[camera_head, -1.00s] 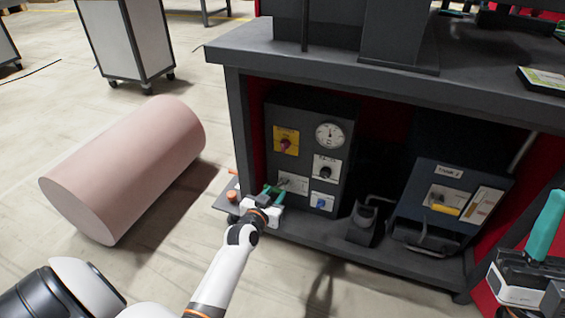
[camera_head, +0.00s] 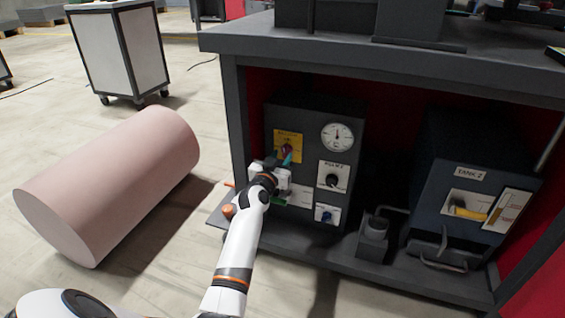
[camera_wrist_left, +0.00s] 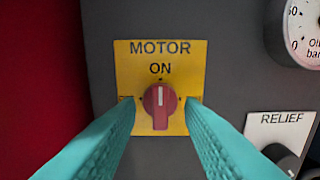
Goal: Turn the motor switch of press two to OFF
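The motor switch (camera_wrist_left: 160,107) is a red knob on a yellow plate (camera_wrist_left: 193,60) marked MOTOR and ON in the left wrist view. Its white line points up toward ON. The plate also shows in the head view (camera_head: 279,138), partly hidden by my gripper. My left gripper (camera_head: 288,159) is in front of the control panel at the knob. Its teal fingers (camera_wrist_left: 160,120) are open, one on each side of the red knob, and look apart from it. My right gripper is not in view now.
A pressure gauge (camera_head: 337,137) and a relief knob (camera_head: 333,180) sit to the right of the switch. Tank 2 (camera_head: 470,200) stands right under the bench (camera_head: 400,60). A pink cylinder (camera_head: 110,185) lies on the floor at left.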

